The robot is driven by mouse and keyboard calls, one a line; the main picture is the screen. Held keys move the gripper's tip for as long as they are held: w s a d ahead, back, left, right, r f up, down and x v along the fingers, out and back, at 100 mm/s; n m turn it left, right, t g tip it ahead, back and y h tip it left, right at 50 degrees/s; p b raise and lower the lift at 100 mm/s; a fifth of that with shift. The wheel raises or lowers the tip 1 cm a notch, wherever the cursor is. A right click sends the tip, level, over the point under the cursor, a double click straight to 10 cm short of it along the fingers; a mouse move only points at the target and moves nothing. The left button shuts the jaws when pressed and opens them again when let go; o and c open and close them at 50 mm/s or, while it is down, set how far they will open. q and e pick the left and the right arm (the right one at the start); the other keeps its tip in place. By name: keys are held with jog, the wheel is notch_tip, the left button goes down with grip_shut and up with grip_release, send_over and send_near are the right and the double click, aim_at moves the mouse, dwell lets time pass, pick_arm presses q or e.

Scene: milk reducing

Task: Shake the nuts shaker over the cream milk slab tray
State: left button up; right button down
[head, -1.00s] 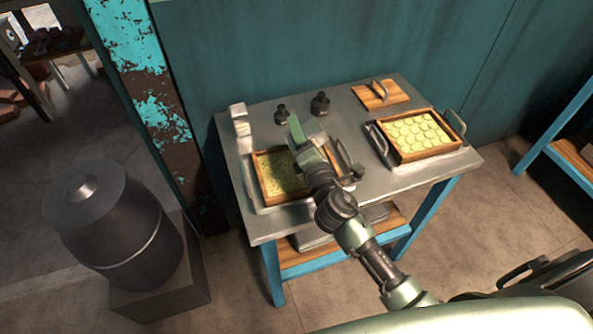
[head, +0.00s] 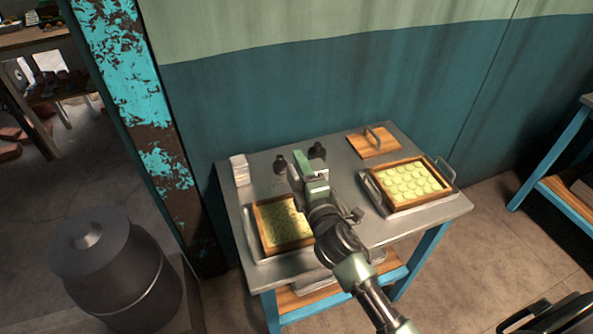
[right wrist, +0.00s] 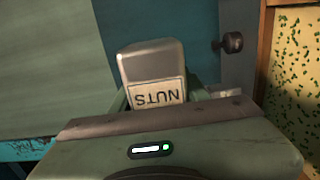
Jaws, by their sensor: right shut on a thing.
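The nuts shaker (right wrist: 152,65) is a grey metal box with a "NUTS" label, upside down in the right wrist view. My right gripper (head: 304,166) is shut on it, at the back right of the speckled slab tray in the head view. In that view the arm hides most of the shaker. The cream milk slab tray (head: 256,218) is wood-rimmed, sits in a metal holder and holds a pale slab with green specks. My wrist covers its right side. Its speckled slab (right wrist: 297,75) also shows in the right wrist view. My left gripper is not in view.
A second wooden tray (head: 411,207) with pale round pieces stands on the right of the metal table (head: 352,225). A handled wooden board (head: 366,146), two dark bottles (head: 317,151) and a whitish block (head: 240,168) stand along the back. A large dark canister (head: 112,270) stands left.

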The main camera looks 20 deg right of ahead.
jog(key=d+r+m+p, duration=0.1)
jog(key=r+m, duration=0.3)
jog(key=m, duration=0.4)
jog(key=d+r+m+y+p, duration=0.1)
jog(key=r+m, duration=0.3)
jog(key=m, duration=0.5)
jog(key=shift+d+r+g+p, duration=0.15)
jog(key=shift+d+g+p, duration=0.15)
jog(key=shift+d+p, duration=0.45)
